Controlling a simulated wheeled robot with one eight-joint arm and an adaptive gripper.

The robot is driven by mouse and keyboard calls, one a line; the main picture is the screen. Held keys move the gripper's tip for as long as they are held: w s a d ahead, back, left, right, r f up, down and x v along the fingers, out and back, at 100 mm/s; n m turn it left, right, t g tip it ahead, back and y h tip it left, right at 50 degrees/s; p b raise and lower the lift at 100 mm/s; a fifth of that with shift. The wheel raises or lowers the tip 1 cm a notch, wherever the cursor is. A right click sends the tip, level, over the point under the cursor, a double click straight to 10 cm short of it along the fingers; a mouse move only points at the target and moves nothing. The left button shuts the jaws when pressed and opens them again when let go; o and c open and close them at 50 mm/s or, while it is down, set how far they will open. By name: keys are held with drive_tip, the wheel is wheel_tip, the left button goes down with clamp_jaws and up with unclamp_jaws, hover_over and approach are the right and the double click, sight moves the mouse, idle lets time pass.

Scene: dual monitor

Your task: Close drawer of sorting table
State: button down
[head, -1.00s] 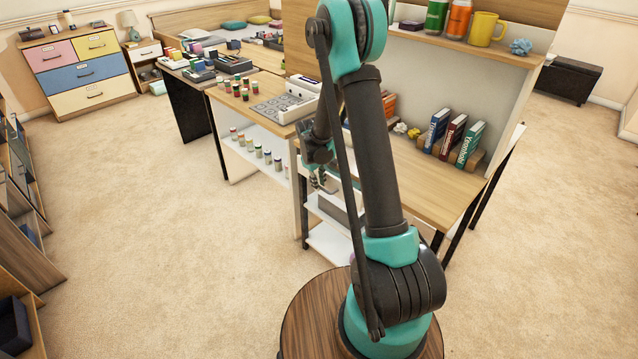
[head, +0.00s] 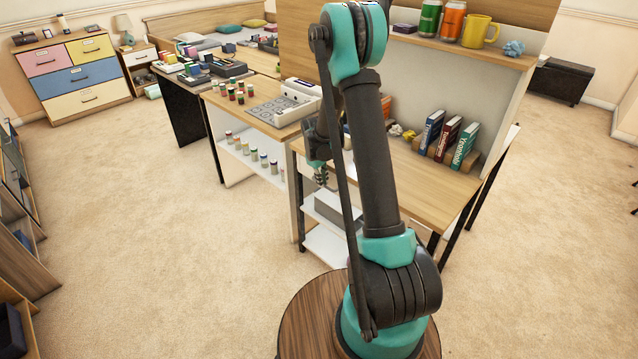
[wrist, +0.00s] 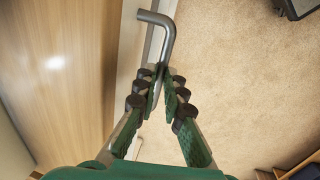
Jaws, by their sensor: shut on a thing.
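In the wrist view, a bent grey metal drawer handle (wrist: 164,33) runs along a pale front edge (wrist: 135,62). My gripper (wrist: 160,76) is closed on the near end of this handle. In the head view my gripper (head: 321,178) is small, at the table's near left side above white shelves (head: 325,243). The drawer itself is mostly hidden by my arm, and I cannot tell how far it stands out.
Books (head: 448,138) and a yellow mug (head: 478,31) stand on the table and its upper shelf. A neighbouring table to the left holds several small jars (head: 239,97) and a white device (head: 300,93). Carpet (head: 130,235) is clear on the left.

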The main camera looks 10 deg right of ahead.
drive_tip(key=shift+w+d, duration=0.15)
drive_tip(key=c, duration=1.6)
unclamp_jaws()
wheel_tip(320, 180, up, 12)
drive_tip(key=s+a, duration=0.1)
drive_tip(key=shift+s+a, duration=0.2)
drive_tip(key=shift+a, duration=0.15)
drive_tip(key=shift+f, duration=0.1)
